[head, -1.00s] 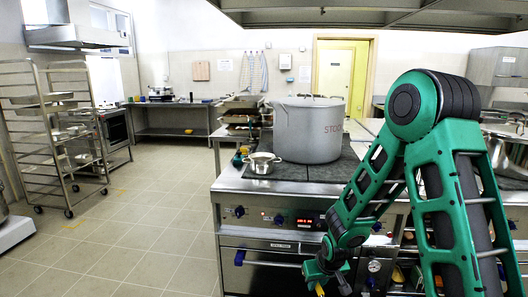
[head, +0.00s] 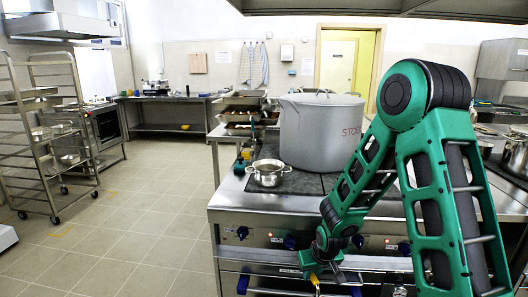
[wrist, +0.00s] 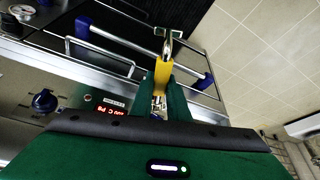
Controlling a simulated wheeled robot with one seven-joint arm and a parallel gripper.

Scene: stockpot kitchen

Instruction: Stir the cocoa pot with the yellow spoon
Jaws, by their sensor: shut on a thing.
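My gripper (head: 320,268) is low in front of the stove, below the worktop edge. In the wrist view my gripper (wrist: 160,100) is shut on the yellow spoon (wrist: 162,73), whose metal end points away from me. In the head view only a little yellow of the spoon (head: 314,279) shows at the bottom. A small steel pot (head: 268,175) with two handles stands on the stove's front left; I take it to be the cocoa pot. Its contents are not clear. The spoon is apart from it, lower and to the right.
A large grey stockpot (head: 320,130) stands right behind the small pot. The stove front (head: 255,237) has knobs and an oven handle close to my gripper. Trays (head: 242,115) are stacked behind. A rack (head: 55,140) stands at left; the floor (head: 130,220) between is clear.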

